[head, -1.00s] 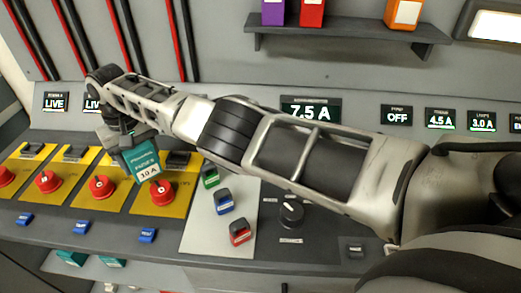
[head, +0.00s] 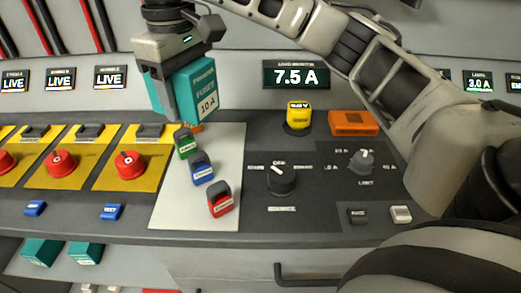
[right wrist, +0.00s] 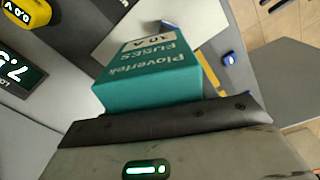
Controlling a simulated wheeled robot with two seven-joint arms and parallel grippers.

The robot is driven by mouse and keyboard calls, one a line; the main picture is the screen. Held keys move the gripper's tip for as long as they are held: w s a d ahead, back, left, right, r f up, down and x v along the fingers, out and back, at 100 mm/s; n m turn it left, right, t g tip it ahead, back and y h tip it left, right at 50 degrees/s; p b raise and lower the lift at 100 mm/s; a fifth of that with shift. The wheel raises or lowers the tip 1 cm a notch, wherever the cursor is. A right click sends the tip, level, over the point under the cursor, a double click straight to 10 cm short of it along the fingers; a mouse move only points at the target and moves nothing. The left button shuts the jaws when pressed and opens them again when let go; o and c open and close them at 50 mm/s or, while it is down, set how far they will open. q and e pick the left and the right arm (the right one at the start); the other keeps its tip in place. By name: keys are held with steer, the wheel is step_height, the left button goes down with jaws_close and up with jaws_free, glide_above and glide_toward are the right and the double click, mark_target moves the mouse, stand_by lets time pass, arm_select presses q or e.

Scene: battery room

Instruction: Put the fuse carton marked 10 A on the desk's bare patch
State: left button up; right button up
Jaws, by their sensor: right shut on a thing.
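The carton is over the back of a light grey patch (head: 175,205) on the desk. Small green (head: 184,141), blue (head: 202,168) and red (head: 220,199) blocks are on that patch. In the right wrist view the carton (right wrist: 150,85) is against the jaw, its lettering upside down. My left gripper is not in view.
Yellow panels with red knobs (head: 130,164) are to the left. A black rotary knob (head: 281,178), a yellow device (head: 299,117) and an orange box (head: 353,123) are to the right. More teal cartons (head: 85,253) lie below the desk edge. A 7.5 A display (head: 296,75) is behind.

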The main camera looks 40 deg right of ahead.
steer(key=s+d+f+b, duration=0.1)
steer(key=s+d+f, duration=0.15)
steer(key=s, duration=0.25)
steer(key=b, duration=0.2)
glide_above(274, 148)
steer(key=a, duration=0.1)
steer(key=shift+n, duration=0.3)
step_height(274, 148, down, 8)
steer(key=shift+r, duration=0.15)
steer(key=shift+d+f, duration=0.35)
steer(key=shift+f, duration=0.1)
steer(key=shift+d+f+b, duration=0.2)
steer(key=shift+f+b, duration=0.4)
steer(key=shift+f, duration=1)
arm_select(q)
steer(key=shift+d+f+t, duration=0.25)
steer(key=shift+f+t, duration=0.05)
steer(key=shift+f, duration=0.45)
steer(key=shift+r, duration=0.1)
arm_select(e)
steer(key=shift+f, duration=0.15)
